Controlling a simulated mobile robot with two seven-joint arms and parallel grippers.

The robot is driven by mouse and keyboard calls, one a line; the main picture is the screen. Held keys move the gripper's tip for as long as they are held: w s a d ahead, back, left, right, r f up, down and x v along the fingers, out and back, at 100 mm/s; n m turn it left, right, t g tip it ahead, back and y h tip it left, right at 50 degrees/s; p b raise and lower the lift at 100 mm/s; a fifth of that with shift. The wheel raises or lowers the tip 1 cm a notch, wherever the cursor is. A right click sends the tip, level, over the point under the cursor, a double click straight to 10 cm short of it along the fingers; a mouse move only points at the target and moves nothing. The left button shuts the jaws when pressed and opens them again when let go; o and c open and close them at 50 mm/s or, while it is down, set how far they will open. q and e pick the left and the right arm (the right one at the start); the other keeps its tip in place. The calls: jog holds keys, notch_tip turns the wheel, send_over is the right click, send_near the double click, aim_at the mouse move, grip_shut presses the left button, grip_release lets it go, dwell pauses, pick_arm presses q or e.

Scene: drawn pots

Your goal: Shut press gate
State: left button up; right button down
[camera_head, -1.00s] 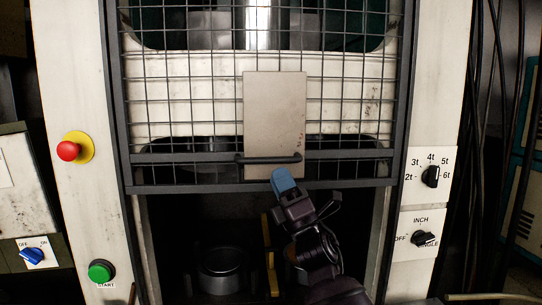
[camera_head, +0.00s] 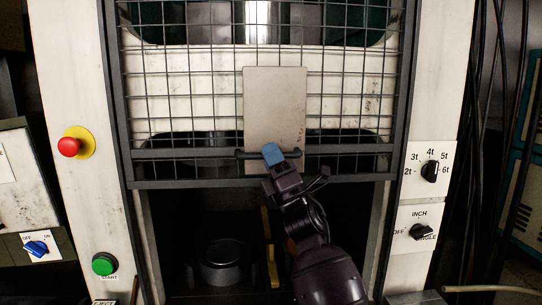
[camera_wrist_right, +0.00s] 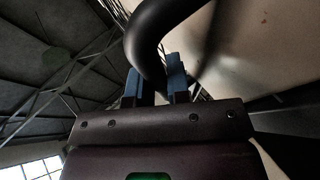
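The press gate (camera_head: 215,183), a dark frame with wire mesh, is raised, and its lower edge hangs above the dark press opening. A pale plate (camera_head: 275,105) sits at its middle. A black bar handle (camera_head: 252,155) crosses the plate's lower part. My right gripper (camera_head: 272,154), with blue fingertips, is at the handle and hides part of it. In the right wrist view the blue fingers (camera_wrist_right: 155,85) stand apart, and the curved black handle (camera_wrist_right: 150,45) runs down into the gap between them. Firm contact cannot be made out. My left gripper is not in view.
Below the gate, a round metal die (camera_head: 222,262) and a yellow upright (camera_head: 270,250) stand in the opening. A red stop button (camera_head: 69,147) and green start button (camera_head: 103,264) are on the left post. Selector knobs (camera_head: 429,171) are on the right post.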

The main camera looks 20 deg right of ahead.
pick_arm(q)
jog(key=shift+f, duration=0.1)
pick_arm(e)
jog(key=shift+f, duration=0.1)
jog(key=shift+f+b, duration=0.6)
pick_arm(q)
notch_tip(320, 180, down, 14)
jog(key=b, duration=1.4)
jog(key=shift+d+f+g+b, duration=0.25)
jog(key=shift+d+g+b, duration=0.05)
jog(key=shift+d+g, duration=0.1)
pick_arm(e)
notch_tip(320, 180, down, 22)
jog(key=shift+f, duration=0.15)
jog(key=c, duration=1.4)
grip_release()
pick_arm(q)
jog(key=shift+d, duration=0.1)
